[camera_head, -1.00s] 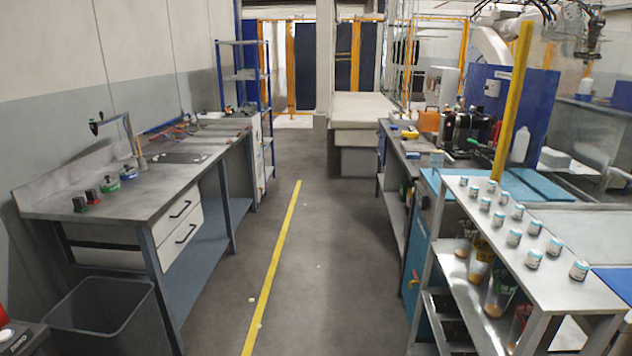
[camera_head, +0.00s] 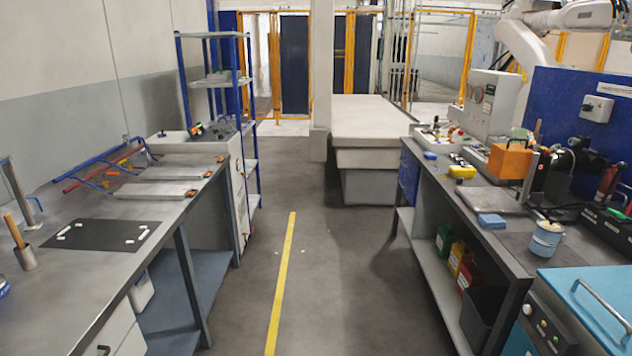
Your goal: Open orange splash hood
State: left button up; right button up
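An orange box-shaped hood (camera_head: 510,160) stands on the right-hand workbench, towards its far half. An upright grey post stands at its right side, and a flat grey plate (camera_head: 486,198) lies in front of it. Neither of my grippers is in view.
The right workbench (camera_head: 470,230) also carries a yellow box (camera_head: 462,171), a blue block (camera_head: 492,221) and a blue-grey can (camera_head: 545,240). A teal cabinet (camera_head: 590,290) stands nearer. The left workbench (camera_head: 90,290) borders a clear aisle with a yellow floor line (camera_head: 281,290).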

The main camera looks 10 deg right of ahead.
aim_at(512, 162)
jog(key=z, duration=0.3)
jog(key=i, duration=1.5)
jog(key=z, duration=1.4)
jog(key=i, duration=1.3)
jog(key=z, duration=1.05)
jog(key=i, duration=0.25)
